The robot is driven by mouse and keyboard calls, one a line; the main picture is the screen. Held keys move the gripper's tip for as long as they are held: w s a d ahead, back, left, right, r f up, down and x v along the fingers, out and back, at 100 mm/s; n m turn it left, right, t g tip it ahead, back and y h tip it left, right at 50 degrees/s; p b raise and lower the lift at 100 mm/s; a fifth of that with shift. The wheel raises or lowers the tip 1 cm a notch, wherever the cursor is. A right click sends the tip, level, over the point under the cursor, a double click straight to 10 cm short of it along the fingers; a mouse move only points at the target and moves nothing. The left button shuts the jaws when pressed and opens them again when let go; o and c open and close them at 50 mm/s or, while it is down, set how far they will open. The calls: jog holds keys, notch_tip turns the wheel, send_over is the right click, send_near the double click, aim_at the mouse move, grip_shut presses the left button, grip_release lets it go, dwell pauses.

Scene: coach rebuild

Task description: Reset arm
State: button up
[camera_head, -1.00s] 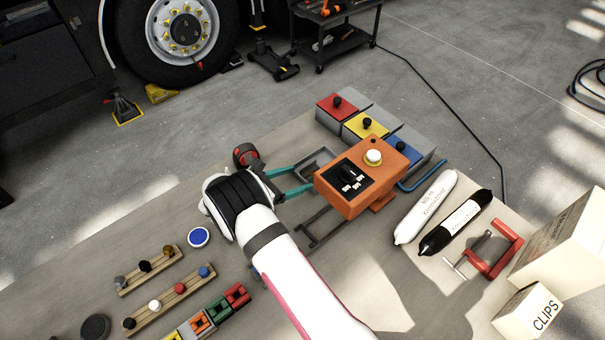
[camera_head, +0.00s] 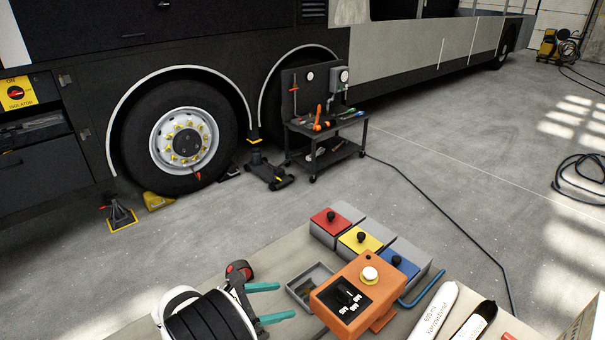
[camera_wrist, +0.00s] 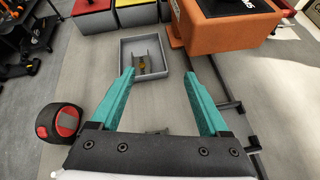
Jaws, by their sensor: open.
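My gripper (camera_head: 270,303) has two teal fingers and is open and empty above the bench, just left of the orange box. In the wrist view the gripper (camera_wrist: 160,98) has its fingers apart, with bare bench and a grey tray (camera_wrist: 126,58) beyond the tips. The tray holds a small metal piece with a brass-coloured part (camera_wrist: 143,66). The orange box (camera_head: 332,308) with a black panel and white knob stands to the right of the fingers; it also shows in the wrist view (camera_wrist: 207,38).
Boxes with red (camera_head: 333,220), yellow (camera_head: 359,241) and blue (camera_head: 399,265) lids stand behind the orange box. A tool cart (camera_head: 325,130) and coach wheel (camera_head: 185,142) are beyond the bench.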

jog(key=s+d+r+m+g+y, duration=0.2)
jog(key=s+d+r+m+y, duration=0.2)
jog(key=s+d+r+m, duration=0.4)
jog(key=s+d+r+m+g+y, duration=0.3)
jog(key=s+d+r+m+y, duration=0.15)
jog(key=d+r+m, duration=0.4)
jog(key=s+a+r+m+t+y, duration=0.1)
jog(key=s+r+m+t+y, duration=0.2)
jog(key=s+r+m+t, duration=0.55)
jog(key=s+f+m+g, duration=0.4)
jog(key=s+f+g, duration=0.3)
jog(key=f+g, duration=0.3)
jog(key=shift+s+f, duration=0.4)
jog(key=shift+f, duration=0.2)
